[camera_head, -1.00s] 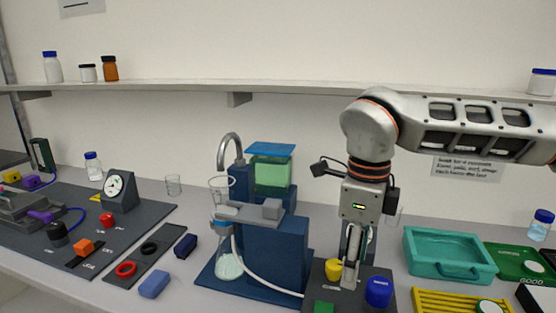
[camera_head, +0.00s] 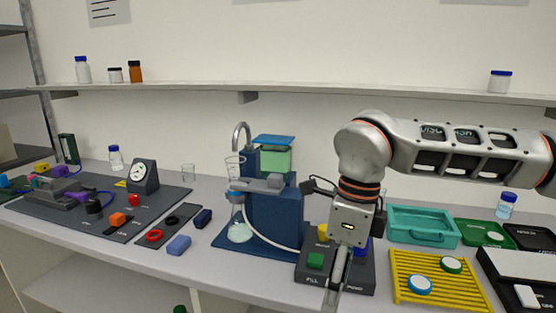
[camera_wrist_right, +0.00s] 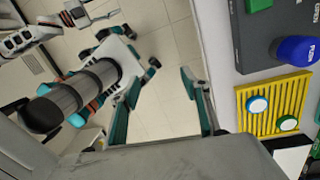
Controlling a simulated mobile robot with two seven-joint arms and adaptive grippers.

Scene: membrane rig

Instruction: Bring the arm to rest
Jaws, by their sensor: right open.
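My right gripper (camera_head: 334,284) hangs down at the front edge of the bench, in front of the dark control block (camera_head: 362,282). It is seen nearly edge-on there. In the right wrist view the two fingers (camera_wrist_right: 164,102) stand apart with only floor between them, so the gripper is open and empty. My right arm reaches in from the right of the head view, its forearm roughly level above the bench. It hides part of the block and its blue knob, which shows in the wrist view (camera_wrist_right: 297,49). My left gripper is not seen in the head view.
Close by are the block's green button (camera_head: 315,260), a yellow rack (camera_head: 440,286) with round pieces, a teal tray (camera_head: 424,242) and the blue filter stand (camera_head: 276,222) with a flask (camera_head: 240,232). A shelf (camera_head: 300,94) runs along the wall. Floor is clear beyond the front edge.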

